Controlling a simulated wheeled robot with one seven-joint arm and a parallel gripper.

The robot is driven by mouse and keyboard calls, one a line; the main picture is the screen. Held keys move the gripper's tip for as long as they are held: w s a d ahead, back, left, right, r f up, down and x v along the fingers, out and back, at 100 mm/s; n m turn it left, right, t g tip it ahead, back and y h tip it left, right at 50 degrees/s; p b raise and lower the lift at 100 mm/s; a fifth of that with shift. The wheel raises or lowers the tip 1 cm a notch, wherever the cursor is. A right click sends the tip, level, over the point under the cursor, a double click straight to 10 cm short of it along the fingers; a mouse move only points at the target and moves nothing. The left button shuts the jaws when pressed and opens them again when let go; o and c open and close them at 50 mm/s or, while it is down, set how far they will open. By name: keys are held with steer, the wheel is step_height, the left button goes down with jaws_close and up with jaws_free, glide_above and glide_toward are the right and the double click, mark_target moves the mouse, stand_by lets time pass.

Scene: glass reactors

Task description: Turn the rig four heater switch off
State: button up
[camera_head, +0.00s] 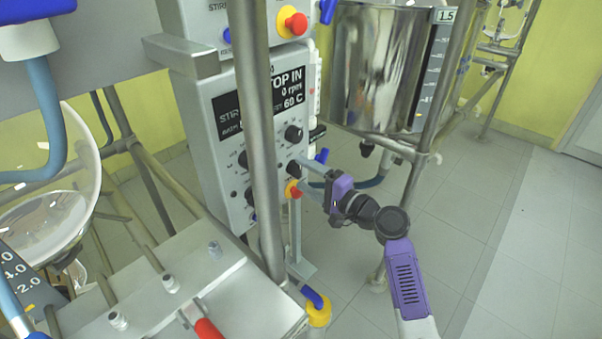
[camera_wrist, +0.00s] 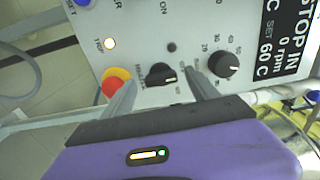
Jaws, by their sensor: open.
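The control box (camera_head: 226,160) is a grey panel with a dark display reading 0 rpm and 60 C. In the wrist view, a small black switch knob (camera_wrist: 160,74) lies between the fingertips of my gripper (camera_wrist: 161,72). My gripper is open, with one finger on each side of the knob; contact cannot be told. The knob's pointer mark faces right in that view. In the head view, my purple gripper (camera_head: 304,178) reaches the panel's lower right, by the black knob (camera_head: 293,167) and the red button. The lettering by the knob is too blurred to read surely.
A red and yellow stop button (camera_wrist: 116,84) is close beside the left finger. A larger black dial (camera_wrist: 223,64) is right of the other finger. A lit lamp (camera_wrist: 110,44) shows above the button. A steel post (camera_head: 258,130) crosses the panel; a steel vessel (camera_head: 378,68) stands behind.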

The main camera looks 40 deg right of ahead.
steer(key=s, duration=0.6)
steer(key=shift+d, duration=0.1)
stand_by(0.3)
steer(key=s+d+h, duration=0.2)
steer(key=d+h, duration=0.2)
steer(key=h, duration=0.1)
steer(key=s+a+f+n+g+h, duration=0.2)
steer(key=s+a+f+n, duration=0.1)
steer(key=s+a+n, duration=0.3)
steer(key=s+a+r+n+g+y, duration=0.15)
steer(key=s+a+n+y, duration=0.7)
steer(key=s+a, duration=1.55)
step_height(320, 180, up, 16)
steer(key=d+n+h+p, duration=0.1)
steer(key=n+h+p, duration=0.1)
steer(key=p, duration=1.4)
steer(key=shift+s+n, duration=0.35)
steer(key=shift+n, duration=0.1)
